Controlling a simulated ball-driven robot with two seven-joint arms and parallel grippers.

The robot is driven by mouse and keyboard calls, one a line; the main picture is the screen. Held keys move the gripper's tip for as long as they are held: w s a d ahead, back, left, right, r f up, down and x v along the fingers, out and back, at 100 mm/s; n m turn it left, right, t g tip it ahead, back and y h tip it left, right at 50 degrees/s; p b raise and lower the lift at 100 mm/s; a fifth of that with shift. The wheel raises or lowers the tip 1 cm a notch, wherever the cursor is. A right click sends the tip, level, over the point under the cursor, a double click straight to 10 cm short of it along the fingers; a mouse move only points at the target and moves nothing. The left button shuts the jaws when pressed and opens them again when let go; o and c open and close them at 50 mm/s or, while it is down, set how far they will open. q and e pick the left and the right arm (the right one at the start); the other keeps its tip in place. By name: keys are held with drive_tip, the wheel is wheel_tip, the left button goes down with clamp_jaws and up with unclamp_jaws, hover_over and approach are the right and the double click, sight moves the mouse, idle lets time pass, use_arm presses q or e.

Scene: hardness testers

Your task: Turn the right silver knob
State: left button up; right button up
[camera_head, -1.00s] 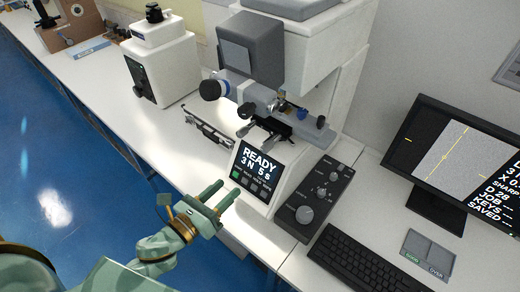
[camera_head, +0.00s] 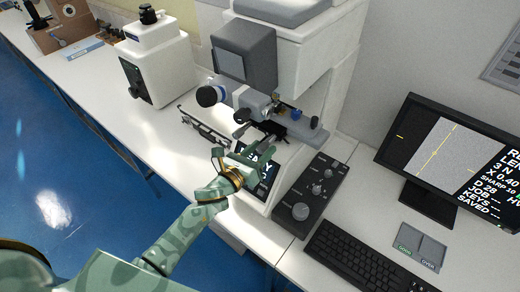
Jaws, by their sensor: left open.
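The hardness tester (camera_head: 345,60) stands on the white bench. Small silver knobs stick out at the front of its stage: a left one (camera_head: 241,130) and a right one (camera_head: 268,141), lower and nearer the front display. My left gripper (camera_head: 249,158) is open and empty, just in front of and below these knobs. It covers much of the display (camera_head: 266,170). I cannot tell whether a fingertip touches a knob. My right gripper is not in view.
A keyboard (camera_head: 360,262) and a monitor (camera_head: 450,150) are farther right. A second white instrument (camera_head: 155,65) stands at the left.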

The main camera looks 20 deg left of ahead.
use_arm(q)
clamp_jaws()
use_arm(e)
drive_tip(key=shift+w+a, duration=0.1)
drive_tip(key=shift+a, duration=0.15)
use_arm(q)
drive_tip(key=shift+n, duration=0.3)
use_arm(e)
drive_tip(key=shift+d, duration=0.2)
